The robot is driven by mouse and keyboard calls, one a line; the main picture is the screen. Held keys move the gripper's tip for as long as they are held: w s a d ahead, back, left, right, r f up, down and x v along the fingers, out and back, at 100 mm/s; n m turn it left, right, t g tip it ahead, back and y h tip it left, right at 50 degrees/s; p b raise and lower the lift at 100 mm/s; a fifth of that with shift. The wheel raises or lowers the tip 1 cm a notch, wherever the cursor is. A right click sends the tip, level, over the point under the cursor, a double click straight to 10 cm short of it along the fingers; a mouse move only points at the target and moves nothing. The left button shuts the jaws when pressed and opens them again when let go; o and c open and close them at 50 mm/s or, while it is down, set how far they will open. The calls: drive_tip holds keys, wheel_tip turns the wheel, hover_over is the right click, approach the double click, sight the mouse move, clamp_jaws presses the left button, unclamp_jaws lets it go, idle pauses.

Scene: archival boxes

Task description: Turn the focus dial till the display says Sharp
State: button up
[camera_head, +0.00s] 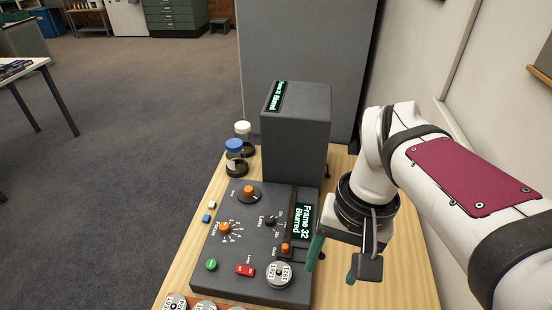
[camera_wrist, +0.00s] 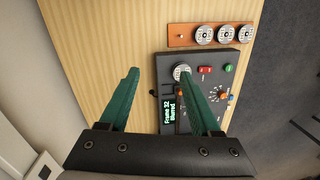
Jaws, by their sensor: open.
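The dark grey control panel (camera_head: 222,263) lies on the wooden table. The orange-capped dial (camera_head: 224,228) at its left, ringed by numbers, appears to be the focus dial; its small label is hard to read. The display (camera_head: 303,220) reads "Frame 32 Blurred"; it also shows in the wrist view (camera_wrist: 168,108). My gripper (camera_head: 330,273) is open and empty, to the right of the panel, above the table. In the wrist view, its green fingers (camera_wrist: 159,71) are wide apart, with the right one partly covering the panel. The numbered dial (camera_wrist: 222,96) shows right of that finger.
The panel also carries another orange knob (camera_head: 249,191), a black lens dial (camera_head: 270,222), a red switch (camera_head: 245,270), a green button (camera_head: 211,264) and a reel (camera_head: 279,274). A tall grey box (camera_head: 297,140) stands behind. An orange rack (camera_wrist: 182,38) holds several reels.

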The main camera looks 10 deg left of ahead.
drive_tip(key=w+a+r+n, duration=0.25)
drive_tip(key=w+a, duration=0.25)
drive_tip(key=w, duration=0.3)
drive_tip(key=n+h, duration=0.1)
drive_tip(key=n, duration=0.7)
hover_over(224, 226)
wheel_tip(224, 226, down, 10)
drive_tip(key=shift+t, duration=0.3)
wheel_tip(224, 226, down, 16)
drive_tip(key=shift+r, duration=0.25)
clamp_jaws()
